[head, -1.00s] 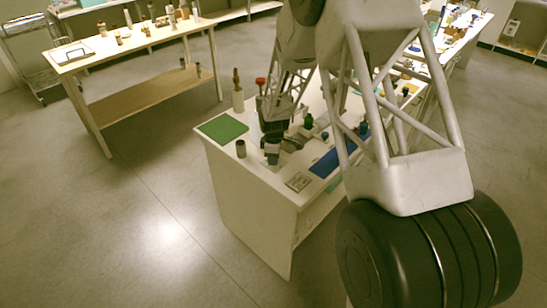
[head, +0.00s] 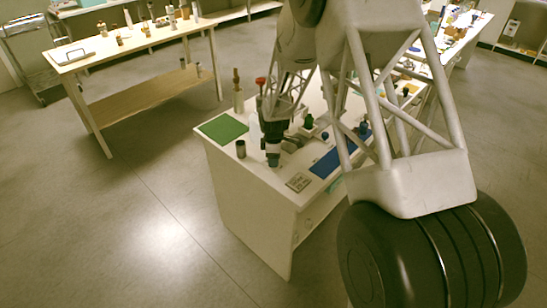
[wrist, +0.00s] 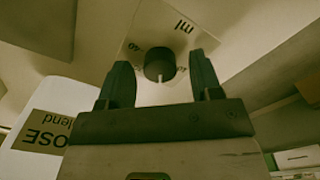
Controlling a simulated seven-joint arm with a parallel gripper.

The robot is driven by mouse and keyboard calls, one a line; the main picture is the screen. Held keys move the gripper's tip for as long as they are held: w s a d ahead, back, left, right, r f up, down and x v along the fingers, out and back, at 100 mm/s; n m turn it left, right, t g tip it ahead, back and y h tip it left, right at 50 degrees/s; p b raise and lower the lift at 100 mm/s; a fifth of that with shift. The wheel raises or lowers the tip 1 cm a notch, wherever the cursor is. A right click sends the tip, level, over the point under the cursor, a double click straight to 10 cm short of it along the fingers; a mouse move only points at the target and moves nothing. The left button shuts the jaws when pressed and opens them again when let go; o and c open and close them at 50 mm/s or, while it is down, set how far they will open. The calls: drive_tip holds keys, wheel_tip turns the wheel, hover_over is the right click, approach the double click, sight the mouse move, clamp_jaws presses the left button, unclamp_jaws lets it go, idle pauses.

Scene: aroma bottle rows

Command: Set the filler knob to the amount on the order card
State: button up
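The filler knob (wrist: 158,66) is a small dark round knob with a pale pointer line, at the upper middle of the wrist view. It sits on a light scale plate (wrist: 185,42) marked "ml" with a few numbers, partly readable and upside down. My gripper (wrist: 161,60) is open, one finger at each side of the knob, with visible gaps in this view. In the head view my gripper (head: 273,158) is low over the near end of the white table; the knob is hidden there. A small printed card (head: 299,182) lies near the table edge; its text is too small to read.
A bottle with a tan label (wrist: 45,130) stands at the left of the wrist view. On the table are a green mat (head: 223,128), a blue mat (head: 330,163), a dark small jar (head: 241,149) and a tall bottle (head: 237,95). Another table (head: 135,40) stands behind left.

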drive_tip(key=shift+r, duration=0.1)
drive_tip(key=shift+r, duration=3.8)
drive_tip(key=shift+r, duration=0.1)
drive_tip(key=shift+s+d+r, duration=0.15)
drive_tip(key=shift+r, duration=0.15)
drive_tip(key=s+d+r+m+t, duration=0.1)
drive_tip(key=s+d+r+m, duration=0.35)
drive_tip(key=s+r, duration=0.55)
drive_tip(key=s+d+r+m, duration=0.4)
drive_tip(key=s+d+r, duration=0.1)
drive_tip(key=s+r, duration=0.5)
drive_tip(key=s+d+r+m, duration=0.2)
drive_tip(key=s+m, duration=0.1)
drive_tip(key=s, duration=0.6)
drive_tip(key=s+d+r+m+t, duration=0.1)
drive_tip(key=s+d+r+m, duration=0.1)
drive_tip(key=s, duration=0.6)
drive_tip(key=s+d+r+m, duration=0.2)
drive_tip(key=s+r+m, duration=0.1)
drive_tip(key=s, duration=0.6)
drive_tip(key=shift+s+m+t, duration=0.3)
drive_tip(key=shift+s+m, duration=0.05)
drive_tip(key=shift+m, duration=0.1)
